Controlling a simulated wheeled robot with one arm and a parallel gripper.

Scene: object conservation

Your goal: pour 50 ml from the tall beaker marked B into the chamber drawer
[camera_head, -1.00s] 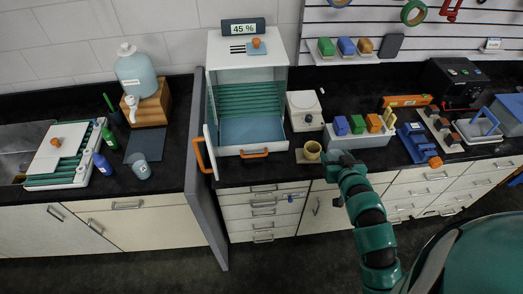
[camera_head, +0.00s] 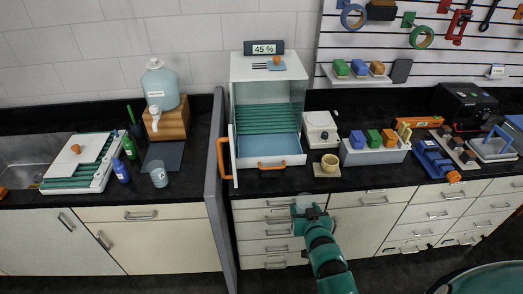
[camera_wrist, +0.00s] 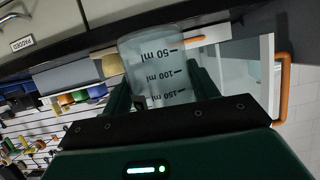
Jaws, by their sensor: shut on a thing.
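My gripper (camera_head: 306,206) is shut on a clear beaker, in front of and below the counter edge, to the right of the chamber drawer. In the wrist view the beaker (camera_wrist: 152,58) sits between my fingers, with marks 50, 100 and 150 ml; no letter B shows and its contents are unclear. The white chamber (camera_head: 268,67) has green shelves, and its door (camera_head: 233,150) stands open at the left. The chamber drawer (camera_head: 268,148) has a pale blue floor and an orange front handle (camera_head: 283,164); it appears pulled out.
A mustard cup (camera_head: 329,163) and a white device (camera_head: 320,130) stand right of the chamber. A grey rack with coloured blocks (camera_head: 375,155) is further right. A grey partition (camera_head: 217,170) stands left of the chamber. Another beaker (camera_head: 159,177) stands on the left counter.

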